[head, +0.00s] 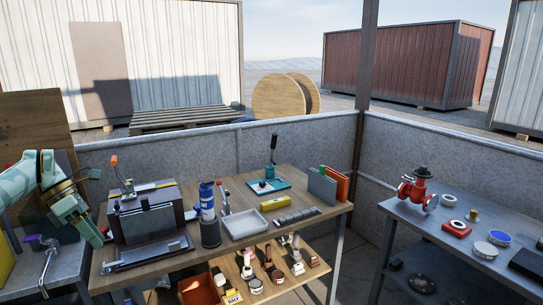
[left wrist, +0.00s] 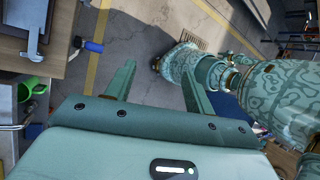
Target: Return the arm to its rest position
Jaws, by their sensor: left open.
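My left arm, pale green, comes in from the left in the head view. Its gripper (head: 88,232) points down and to the right, beside the left end of the wooden workbench and above the grey side table. In the left wrist view the two green fingers of the left gripper (left wrist: 157,82) stand apart with nothing between them. Below them in that view is grey floor with a yellow line. My right gripper is in neither view.
The wooden workbench (head: 150,274) carries a grey machine (head: 150,222), a blue can (head: 207,205) and a white tray (head: 245,222). A faucet-like fitting (head: 47,262) stands on the left table. A red valve (head: 417,188) is on the right table.

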